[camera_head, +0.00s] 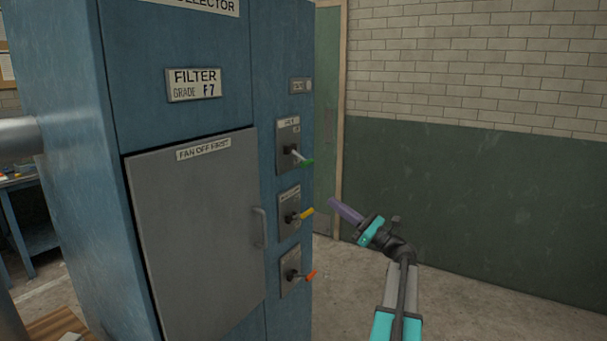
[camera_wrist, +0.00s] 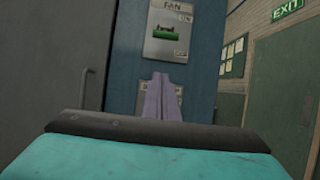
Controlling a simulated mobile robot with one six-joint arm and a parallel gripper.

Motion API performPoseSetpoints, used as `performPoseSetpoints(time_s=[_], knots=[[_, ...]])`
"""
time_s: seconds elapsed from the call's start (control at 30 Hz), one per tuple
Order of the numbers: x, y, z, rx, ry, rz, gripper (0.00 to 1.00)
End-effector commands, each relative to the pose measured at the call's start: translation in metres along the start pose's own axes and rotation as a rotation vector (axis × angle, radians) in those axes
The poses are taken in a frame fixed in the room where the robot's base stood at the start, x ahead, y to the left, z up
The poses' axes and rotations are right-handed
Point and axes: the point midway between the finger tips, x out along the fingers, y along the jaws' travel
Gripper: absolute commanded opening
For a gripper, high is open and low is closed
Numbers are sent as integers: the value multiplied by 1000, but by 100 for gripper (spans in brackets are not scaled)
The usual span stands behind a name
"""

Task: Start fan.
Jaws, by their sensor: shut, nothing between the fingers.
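My gripper (camera_head: 333,203) has shut, empty purple fingers, right of the levers and lower than the green one. In the wrist view the fingers (camera_wrist: 166,78) point up toward the fan plate, apart from it.
Below are a yellow lever (camera_head: 300,215) and an orange lever (camera_head: 301,277). The grey door (camera_head: 195,235), marked FAN OFF FIRST, looks closed, with a handle (camera_head: 260,227) near the levers. Open floor lies right, before the green-and-brick wall (camera_head: 470,190).

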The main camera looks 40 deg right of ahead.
Motion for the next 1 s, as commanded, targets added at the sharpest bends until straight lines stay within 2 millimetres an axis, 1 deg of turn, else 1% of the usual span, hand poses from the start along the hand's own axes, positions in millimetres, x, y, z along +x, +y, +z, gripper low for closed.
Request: performPoseSetpoints(time_s=[0.47, 0.63, 0.77, 0.87, 1.0], knots=[[0, -1, 2, 1, -4, -1, 0], [4, 0, 2, 1, -3, 1, 0], [12, 0, 2, 2, -3, 1, 0], [22, -1, 3, 1, -3, 1, 0], [42, 0, 3, 2, -4, 2, 0]])
